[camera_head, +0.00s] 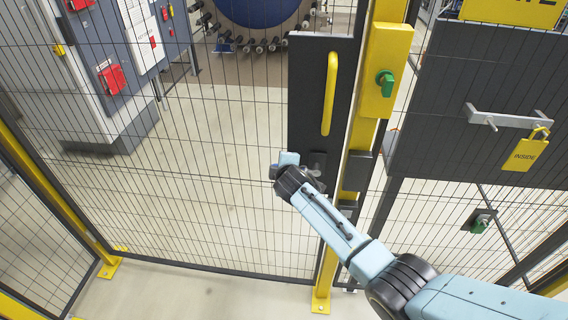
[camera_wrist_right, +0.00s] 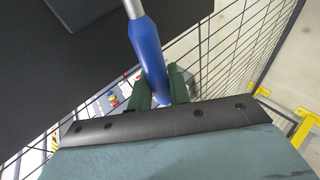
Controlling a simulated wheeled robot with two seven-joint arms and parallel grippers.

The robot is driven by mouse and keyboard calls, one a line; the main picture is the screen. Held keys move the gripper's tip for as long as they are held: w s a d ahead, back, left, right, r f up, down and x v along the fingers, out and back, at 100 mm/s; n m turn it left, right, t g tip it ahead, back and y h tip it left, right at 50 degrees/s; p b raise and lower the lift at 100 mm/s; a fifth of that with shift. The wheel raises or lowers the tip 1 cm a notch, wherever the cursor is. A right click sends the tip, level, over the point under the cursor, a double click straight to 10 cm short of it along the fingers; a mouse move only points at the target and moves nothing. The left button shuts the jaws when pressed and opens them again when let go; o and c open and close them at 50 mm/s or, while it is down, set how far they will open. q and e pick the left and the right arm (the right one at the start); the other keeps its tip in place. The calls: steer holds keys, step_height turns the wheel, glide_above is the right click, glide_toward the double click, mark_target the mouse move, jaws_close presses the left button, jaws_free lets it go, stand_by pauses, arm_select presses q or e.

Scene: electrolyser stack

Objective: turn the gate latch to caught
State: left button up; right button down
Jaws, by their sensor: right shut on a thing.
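The gate latch shows in the right wrist view as a lever with a blue grip (camera_wrist_right: 148,50) on a pale metal rod. My right gripper (camera_wrist_right: 160,88) has its dark green fingers shut around the lower part of this blue grip. In the head view my right gripper (camera_head: 286,165) is at the lower end of the gate's dark plate (camera_head: 305,80), and my wrist hides most of the latch. A dark block, probably part of the latch, shows just right of the gripper. The lever's exact angle cannot be told. My left gripper is not in view.
A yellow pull handle (camera_head: 330,94) stands above the latch on the plate. A yellow post (camera_head: 385,60) with a green knob (camera_head: 385,83) is to its right. A dark panel (camera_head: 480,90) with a yellow padlock tag (camera_head: 525,153) is farther right. Mesh fencing surrounds the gate.

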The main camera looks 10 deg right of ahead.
steer(key=shift+w+f+h, duration=0.1)
steer(key=shift+f+h, duration=0.1)
steer(key=shift+h, duration=0.1)
steer(key=shift+d, duration=0.1)
steer(key=c, duration=1.7)
jaws_free()
steer(key=shift+o, duration=0.5)
steer(key=shift+f, duration=0.15)
steer(key=shift+s+r, duration=0.3)
steer(key=shift+s, duration=0.1)
steer(key=p+v, duration=0.2)
steer(key=v, duration=1)
steer(key=shift+r, duration=0.2)
steer(key=shift+f, duration=0.1)
